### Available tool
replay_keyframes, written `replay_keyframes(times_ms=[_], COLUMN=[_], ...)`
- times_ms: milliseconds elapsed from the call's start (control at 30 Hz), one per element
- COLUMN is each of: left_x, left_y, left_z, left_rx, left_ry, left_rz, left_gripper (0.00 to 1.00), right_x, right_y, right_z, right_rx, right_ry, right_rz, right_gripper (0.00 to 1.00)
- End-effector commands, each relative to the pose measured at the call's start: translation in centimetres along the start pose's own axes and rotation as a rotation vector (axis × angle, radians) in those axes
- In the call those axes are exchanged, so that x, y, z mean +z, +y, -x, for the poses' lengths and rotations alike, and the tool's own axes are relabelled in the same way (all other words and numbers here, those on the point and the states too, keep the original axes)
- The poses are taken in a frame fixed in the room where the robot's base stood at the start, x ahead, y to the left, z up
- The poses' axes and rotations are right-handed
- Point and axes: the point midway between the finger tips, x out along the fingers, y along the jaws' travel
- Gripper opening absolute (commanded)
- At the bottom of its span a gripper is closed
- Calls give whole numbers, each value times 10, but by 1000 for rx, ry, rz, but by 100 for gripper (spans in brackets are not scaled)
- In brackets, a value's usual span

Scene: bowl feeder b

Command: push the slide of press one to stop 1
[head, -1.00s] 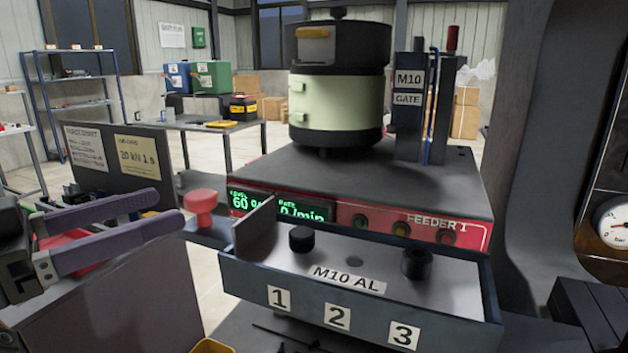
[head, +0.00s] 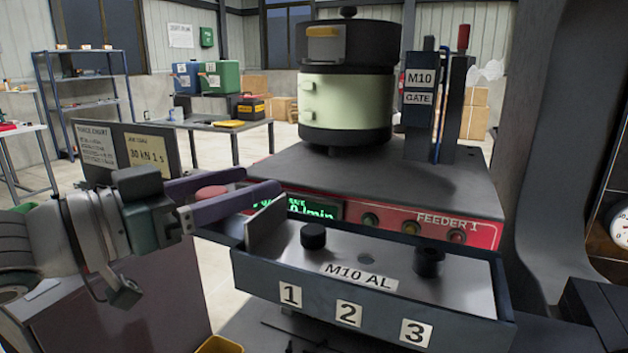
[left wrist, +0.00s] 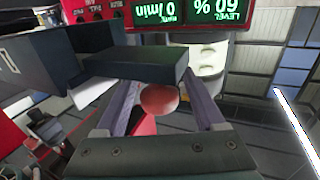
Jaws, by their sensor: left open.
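A tray marked 1, 2, 3 (head: 340,310) sits in front of the red-fronted feeder (head: 405,228). An upright plate (head: 265,227) stands at the tray's left end, beside label 1. A red round knob (head: 212,192) is left of the tray, partly hidden by my fingers. My left gripper (head: 250,188) is open, with its fingers on either side of the knob. The left wrist view shows the knob (left wrist: 160,100) between the spread fingers, above a red part. I cannot tell whether the fingers touch it. Which part is the press slide is unclear. My right gripper is not in view.
Two dark round pieces, one at left (head: 313,236) and one at right (head: 428,262), are on the tray plate. A bowl (head: 345,100) and a gate post (head: 420,100) stand on the feeder. A sign board (head: 125,152) stands behind my left arm.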

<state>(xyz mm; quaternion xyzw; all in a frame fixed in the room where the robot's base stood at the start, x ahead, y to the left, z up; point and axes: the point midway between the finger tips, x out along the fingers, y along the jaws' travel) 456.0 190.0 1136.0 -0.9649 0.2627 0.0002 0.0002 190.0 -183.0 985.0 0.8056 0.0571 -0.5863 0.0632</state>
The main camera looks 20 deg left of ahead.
Motion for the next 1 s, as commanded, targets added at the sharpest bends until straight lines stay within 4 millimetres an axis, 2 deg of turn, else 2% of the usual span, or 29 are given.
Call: replay_keyframes(times_ms=[133,767,1000], left_x=[0,0,0], left_y=[0,0,0], left_z=[0,0,0], left_rx=[0,0,0], left_ry=[0,0,0], left_rz=[0,0,0], left_gripper=[71,0,0], right_x=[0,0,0], right_y=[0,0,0], right_z=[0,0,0], right_rx=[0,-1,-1], right_ry=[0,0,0], right_rz=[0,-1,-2], right_gripper=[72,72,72])
